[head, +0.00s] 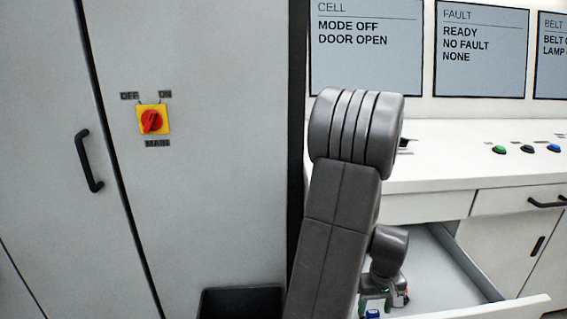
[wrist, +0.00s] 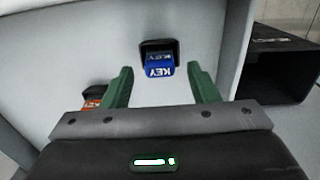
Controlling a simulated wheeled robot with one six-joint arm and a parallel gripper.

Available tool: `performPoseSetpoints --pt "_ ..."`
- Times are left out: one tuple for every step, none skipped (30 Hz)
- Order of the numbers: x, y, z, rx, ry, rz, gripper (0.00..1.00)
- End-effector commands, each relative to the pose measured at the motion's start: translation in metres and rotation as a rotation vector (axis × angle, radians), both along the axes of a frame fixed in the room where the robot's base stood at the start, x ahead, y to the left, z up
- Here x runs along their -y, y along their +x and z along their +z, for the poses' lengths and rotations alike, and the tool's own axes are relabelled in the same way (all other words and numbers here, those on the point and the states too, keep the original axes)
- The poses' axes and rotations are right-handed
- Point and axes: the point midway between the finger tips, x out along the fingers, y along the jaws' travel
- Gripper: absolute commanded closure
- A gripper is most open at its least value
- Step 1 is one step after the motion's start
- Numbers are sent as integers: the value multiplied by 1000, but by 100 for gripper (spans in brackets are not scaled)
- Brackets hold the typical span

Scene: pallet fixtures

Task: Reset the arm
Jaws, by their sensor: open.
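My gripper (wrist: 161,88) is open, with two green fingers apart and nothing between them at the tips. In the wrist view a blue tag marked KEY (wrist: 159,66) with a black part behind it lies ahead, between the lines of the fingers. In the head view my gripper (head: 383,303) hangs low over the open drawer (head: 440,268), below my grey arm. A bit of blue (head: 372,313) shows under it at the picture's bottom edge. A red-orange item with a black top (wrist: 93,97) is beside the left finger in the wrist view.
A grey cabinet (head: 215,210) with a red MAIN switch (head: 152,121) stands at the left. A black bin (head: 240,301) is below it. A white counter (head: 450,155) with buttons runs at right, under screens reading MODE OFF, DOOR OPEN (head: 365,65) and READY, NO FAULT (head: 481,70).

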Motion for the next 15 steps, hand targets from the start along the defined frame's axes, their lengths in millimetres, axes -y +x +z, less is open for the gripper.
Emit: performPoseSetpoints --pt "0 1 4 2 -1 0 46" --pt "0 1 5 2 -1 0 46" --pt "0 1 7 1 -1 0 46" --pt "0 0 7 1 -1 0 46" --pt "0 0 8 1 0 0 46" --pt "0 0 8 0 0 0 46" --pt "0 0 8 0 0 0 46" --pt "0 0 8 0 0 0 46" --pt "0 0 8 0 0 0 46" --pt "0 0 8 0 0 0 46" --pt "0 0 8 0 0 0 46" --pt "0 0 8 0 0 0 46" --pt "0 0 8 0 0 0 46" --pt "0 0 8 0 0 0 46" --pt "0 0 8 0 0 0 46"
